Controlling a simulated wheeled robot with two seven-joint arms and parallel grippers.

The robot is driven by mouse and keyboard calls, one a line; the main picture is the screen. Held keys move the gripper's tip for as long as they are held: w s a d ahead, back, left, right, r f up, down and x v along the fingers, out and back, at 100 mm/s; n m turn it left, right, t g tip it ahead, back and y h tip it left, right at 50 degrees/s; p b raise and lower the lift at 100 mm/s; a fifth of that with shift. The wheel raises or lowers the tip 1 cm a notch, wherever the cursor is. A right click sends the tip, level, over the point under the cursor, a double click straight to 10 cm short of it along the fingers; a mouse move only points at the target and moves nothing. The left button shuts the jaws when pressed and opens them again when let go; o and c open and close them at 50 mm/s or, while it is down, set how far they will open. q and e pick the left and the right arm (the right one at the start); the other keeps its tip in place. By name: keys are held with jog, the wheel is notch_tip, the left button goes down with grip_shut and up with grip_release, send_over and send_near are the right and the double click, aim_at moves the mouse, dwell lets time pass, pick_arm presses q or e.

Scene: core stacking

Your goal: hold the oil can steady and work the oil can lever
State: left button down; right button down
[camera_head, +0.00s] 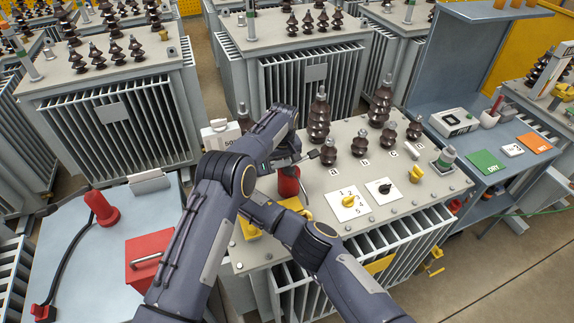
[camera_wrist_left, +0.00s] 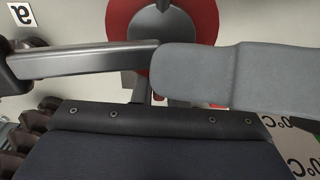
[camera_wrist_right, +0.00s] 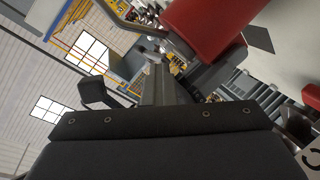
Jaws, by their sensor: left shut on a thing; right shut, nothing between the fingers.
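The red oil can (camera_head: 288,183) stands on the near left part of the grey transformer lid (camera_head: 325,185). The left wrist view shows its round red body (camera_wrist_left: 202,20) from above. My left gripper (camera_wrist_left: 150,90) is over the can and shut on it; the part held is unclear. A grey bar with a dark end (camera_wrist_left: 90,60), probably the lever, crosses that view. My right gripper (camera_wrist_right: 152,62) is shut and empty close beside the can, whose red side (camera_wrist_right: 205,30) fills the upper part of the right wrist view. My left arm hides the right gripper in the head view.
Brown insulators (camera_head: 319,118) and dial plates (camera_head: 348,204) are on the lid close to the can. A blue bench (camera_head: 480,145) stands right. A table with a red box (camera_head: 148,258) is at left. My forearms cross in front of the lid.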

jog(key=shift+d+f, duration=0.25)
jog(key=shift+f, duration=0.3)
jog(key=shift+d+f, duration=0.2)
jog(key=shift+f, duration=0.3)
jog(key=shift+s+a+r+g, duration=0.15)
jog(key=shift+a+r+g, duration=0.2)
jog(key=shift+r, duration=0.25)
jog(key=shift+a+r, duration=0.1)
jog(key=shift+s+a+r, duration=0.1)
jog(key=shift+a+r, duration=0.3)
jog(key=shift+r, duration=0.4)
jog(key=shift+s+a+r, duration=0.1)
jog(key=shift+a+r, duration=0.25)
jog(key=shift+r, duration=0.5)
jog(key=shift+s+a+r, duration=0.1)
jog(key=shift+a+r, duration=0.3)
jog(key=shift+r, duration=0.4)
jog(key=r, duration=0.1)
jog(key=a+r, duration=0.1)
jog(key=r, duration=0.1)
jog(key=s+a+r, duration=0.1)
jog(key=r, duration=0.1)
jog(key=shift+a+r, duration=0.1)
jog(key=shift+a, duration=0.1)
jog(key=shift+w, duration=0.1)
